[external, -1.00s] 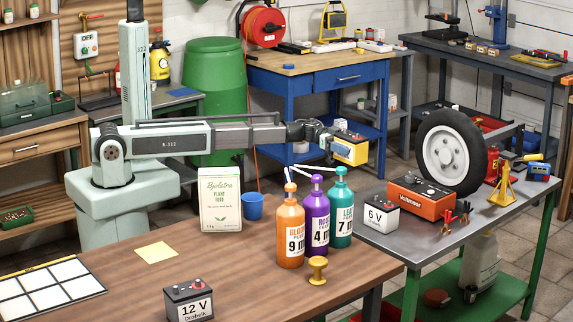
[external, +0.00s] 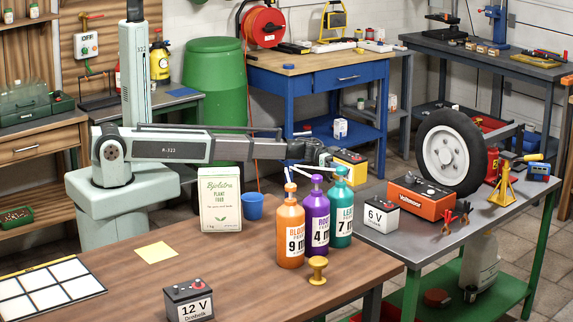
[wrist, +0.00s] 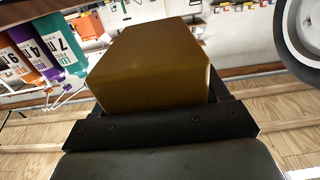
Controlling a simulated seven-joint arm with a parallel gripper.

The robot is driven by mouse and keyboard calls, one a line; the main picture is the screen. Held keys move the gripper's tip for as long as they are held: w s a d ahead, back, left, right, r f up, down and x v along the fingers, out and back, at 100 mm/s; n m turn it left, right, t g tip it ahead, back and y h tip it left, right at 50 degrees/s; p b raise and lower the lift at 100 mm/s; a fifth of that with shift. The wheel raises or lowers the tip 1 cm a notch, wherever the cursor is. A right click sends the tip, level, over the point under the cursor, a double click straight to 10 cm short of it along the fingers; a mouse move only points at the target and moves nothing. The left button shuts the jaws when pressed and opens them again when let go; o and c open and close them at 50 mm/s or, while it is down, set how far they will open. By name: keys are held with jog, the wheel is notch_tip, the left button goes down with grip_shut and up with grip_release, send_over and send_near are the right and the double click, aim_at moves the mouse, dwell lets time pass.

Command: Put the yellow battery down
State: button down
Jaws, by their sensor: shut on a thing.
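The yellow battery (external: 350,171) has a dark top and is held in my gripper (external: 332,160) at the end of the outstretched arm. In the external view it hangs just behind the teal bottle, near the left back corner of the metal table (external: 440,228). I cannot tell whether it touches anything below. In the wrist view the battery (wrist: 150,68) fills the middle as a brownish-yellow block against the dark gripper bar (wrist: 160,128). The fingertips are mostly hidden.
Orange (external: 291,235), purple (external: 317,220) and teal (external: 341,215) bottles with tubes stand in front of the battery. A 6 V battery (external: 381,212), an orange Voltmaour box (external: 422,200) and a wheel (external: 447,155) occupy the metal table. A 12 V battery (external: 189,300) stands on the wooden table.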

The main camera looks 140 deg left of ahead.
jog(key=shift+f, duration=5.6)
jog(key=shift+f, duration=0.1)
grip_release()
jog(key=shift+f, duration=0.1)
jog(key=s, duration=1.3)
jog(key=shift+s, duration=0.4)
